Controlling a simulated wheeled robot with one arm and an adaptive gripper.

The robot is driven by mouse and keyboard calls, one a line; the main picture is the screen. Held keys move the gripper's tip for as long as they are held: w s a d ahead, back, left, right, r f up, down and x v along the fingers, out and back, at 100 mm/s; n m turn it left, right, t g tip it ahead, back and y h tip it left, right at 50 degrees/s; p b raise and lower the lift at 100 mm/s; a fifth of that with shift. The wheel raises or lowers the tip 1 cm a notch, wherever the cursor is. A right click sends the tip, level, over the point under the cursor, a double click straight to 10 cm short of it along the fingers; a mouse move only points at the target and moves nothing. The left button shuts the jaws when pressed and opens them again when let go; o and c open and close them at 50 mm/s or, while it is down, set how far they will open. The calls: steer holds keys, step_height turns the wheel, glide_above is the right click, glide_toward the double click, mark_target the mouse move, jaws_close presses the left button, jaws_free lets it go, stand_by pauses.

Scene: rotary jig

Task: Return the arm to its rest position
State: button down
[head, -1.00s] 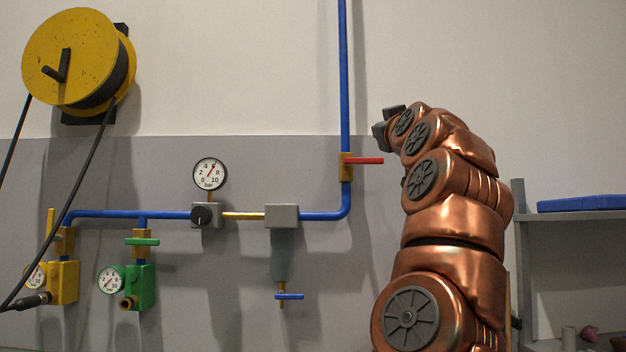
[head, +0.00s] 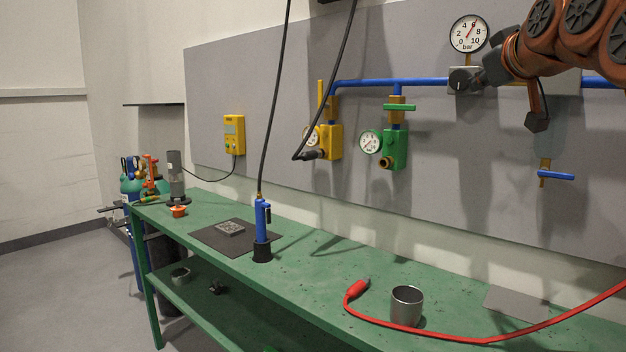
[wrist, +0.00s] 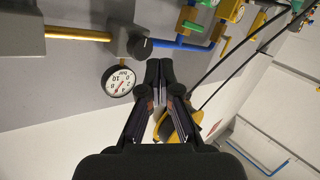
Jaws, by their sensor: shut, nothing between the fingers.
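My copper arm reaches in from the upper right of the head view, its joints partly cut off by the frame edge. Its dark end overlaps the wall pipework beside the black regulator knob (head: 463,80). My gripper (wrist: 160,72) shows in the wrist view with its two dark fingers together and nothing between them. The round pressure gauge (wrist: 118,82) and the knob (wrist: 140,46) lie to the left of the fingertips there. How far the fingers are from the wall cannot be told.
A yellow hose reel (wrist: 180,124) is partly hidden behind the fingers. The green bench (head: 330,262) holds a blue tool (head: 262,222), a metal cup (head: 407,306) and a red hose (head: 480,339). Black hoses hang before the wall panel. Floor at left is free.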

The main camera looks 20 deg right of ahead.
steer(key=w+a+f+n+g+y, duration=0.1)
steer(key=a+f+g+y, duration=0.1)
steer(key=a+f, duration=0.65)
steer(key=w+a+f+n+g+y, duration=0.1)
steer(key=w+a+f+g+y, duration=0.15)
steer(key=a+f, duration=0.6)
steer(key=s+a+f+g, duration=0.2)
steer(key=s+a+f, duration=0.15)
steer(key=f, duration=0.55)
steer(key=s+a+f+g, duration=0.2)
steer(key=s+f+g, duration=0.15)
steer(key=f, duration=0.65)
steer(key=s+a+f+m+g, duration=0.1)
steer(key=s+a+f+g, duration=0.25)
steer(key=s+f, duration=0.8)
steer(key=s+a+f+m+g, duration=0.15)
steer(key=s+f+g, duration=0.25)
steer(key=s+f, duration=0.75)
step_height(320, 180, up, 20)
steer(key=s+t+p, duration=0.1)
steer(key=p, duration=1.4)
steer(key=shift+a+f, duration=0.25)
steer(key=shift+n+y, duration=0.25)
